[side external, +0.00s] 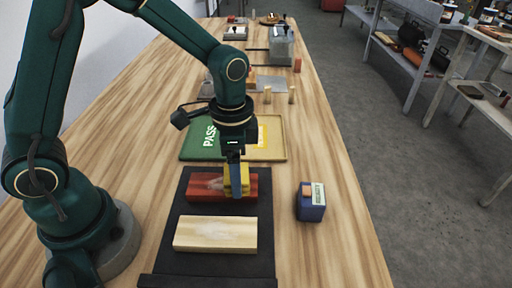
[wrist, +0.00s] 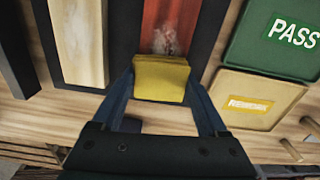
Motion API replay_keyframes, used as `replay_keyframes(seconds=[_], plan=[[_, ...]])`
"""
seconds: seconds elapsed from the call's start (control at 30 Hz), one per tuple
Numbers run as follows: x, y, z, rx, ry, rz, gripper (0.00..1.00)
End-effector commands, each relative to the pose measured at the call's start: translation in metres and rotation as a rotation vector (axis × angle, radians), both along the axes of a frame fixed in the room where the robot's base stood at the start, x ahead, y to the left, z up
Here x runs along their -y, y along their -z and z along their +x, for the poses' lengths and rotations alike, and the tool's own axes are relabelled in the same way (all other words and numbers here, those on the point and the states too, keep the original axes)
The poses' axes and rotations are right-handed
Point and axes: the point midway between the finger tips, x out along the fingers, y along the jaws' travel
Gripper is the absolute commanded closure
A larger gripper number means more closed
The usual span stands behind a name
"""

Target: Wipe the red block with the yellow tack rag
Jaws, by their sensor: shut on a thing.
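The red block (side external: 205,188) lies on a dark mat (side external: 166,258), with a pale dusty smudge on its top. It also shows in the wrist view (wrist: 180,18), where the smudge lies just beyond the rag. My gripper (side external: 236,192) is shut on the yellow tack rag (side external: 243,172), which is folded into a thick pad. In the wrist view the rag (wrist: 160,80) sits between the two fingers, over the near end of the red block. The rag appears to be at the block's top, but I cannot tell whether it touches.
A pale wooden block (side external: 216,234) with a whitish patch lies parallel to the red one on the mat. A blue box (side external: 311,203) stands to the right. A green PASS tray (side external: 199,140) and a yellow tray (side external: 271,135) lie behind. Bare table is at the right front.

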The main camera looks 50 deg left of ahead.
Motion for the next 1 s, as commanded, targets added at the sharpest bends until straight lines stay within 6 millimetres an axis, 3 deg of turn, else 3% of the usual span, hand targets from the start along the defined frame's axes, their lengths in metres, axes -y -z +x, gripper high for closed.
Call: replay_keyframes(seconds=[0.13,0.27,1.0], plan=[[0.01,0.001,0.009,0.0,0.003,0.0,0.76],[0.009,-0.023,0.009,0.008,-0.001,-0.001,0.76],[0.009,-0.08,0.008,0.0,-0.001,0.0,0.76]])
